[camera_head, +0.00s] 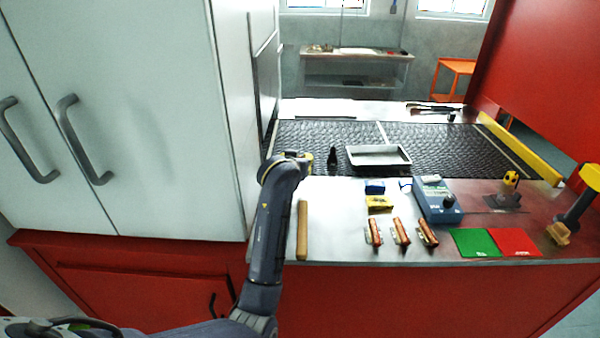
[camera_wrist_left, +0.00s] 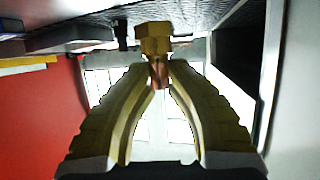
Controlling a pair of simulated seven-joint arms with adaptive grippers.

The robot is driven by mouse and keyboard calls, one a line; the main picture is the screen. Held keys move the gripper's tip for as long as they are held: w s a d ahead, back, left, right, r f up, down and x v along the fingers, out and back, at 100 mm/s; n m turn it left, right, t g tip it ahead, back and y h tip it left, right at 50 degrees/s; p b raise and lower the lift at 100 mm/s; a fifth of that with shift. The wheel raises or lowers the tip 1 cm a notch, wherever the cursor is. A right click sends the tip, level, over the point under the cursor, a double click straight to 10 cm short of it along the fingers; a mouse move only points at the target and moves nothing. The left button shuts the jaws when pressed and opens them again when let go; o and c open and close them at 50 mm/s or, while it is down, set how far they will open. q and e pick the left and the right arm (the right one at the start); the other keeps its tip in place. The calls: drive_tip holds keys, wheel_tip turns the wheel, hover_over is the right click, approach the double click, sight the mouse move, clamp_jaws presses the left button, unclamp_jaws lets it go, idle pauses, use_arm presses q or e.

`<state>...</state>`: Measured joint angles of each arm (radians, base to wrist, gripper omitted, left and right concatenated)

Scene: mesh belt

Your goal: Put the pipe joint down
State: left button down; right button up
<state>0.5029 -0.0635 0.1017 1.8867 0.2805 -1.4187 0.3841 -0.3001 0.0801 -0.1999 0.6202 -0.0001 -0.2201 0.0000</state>
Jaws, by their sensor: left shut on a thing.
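The pipe joint shows in the left wrist view as a brass hex-shaped piece (camera_wrist_left: 155,38) with a copper-coloured end between my fingertips. My left gripper (camera_wrist_left: 158,70) is shut on that end, and the brass part sticks out beyond the fingers. In the head view my left arm reaches up from the bottom, and its wrist (camera_head: 287,165) is at the left end of the counter, near the mesh belt (camera_head: 450,150). The pipe joint cannot be made out there. Whether it touches any surface cannot be told.
A grey tray (camera_head: 378,162) and a small black object (camera_head: 332,157) stand ahead on the belt side. A wooden rod (camera_head: 302,230), blue box (camera_head: 375,187), yellow box (camera_head: 379,203) and blue device (camera_head: 437,201) occupy the counter (camera_head: 340,215). A white cabinet (camera_head: 130,110) stands left.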

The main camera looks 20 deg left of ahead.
use_arm(q)
drive_tip(key=shift+f, duration=2.3)
drive_tip(key=c, duration=1.4)
unclamp_jaws()
drive_tip(key=shift+f, duration=0.15)
drive_tip(key=shift+o, duration=0.2)
drive_tip(key=shift+r, duration=0.2)
drive_tip(key=v, duration=1.2)
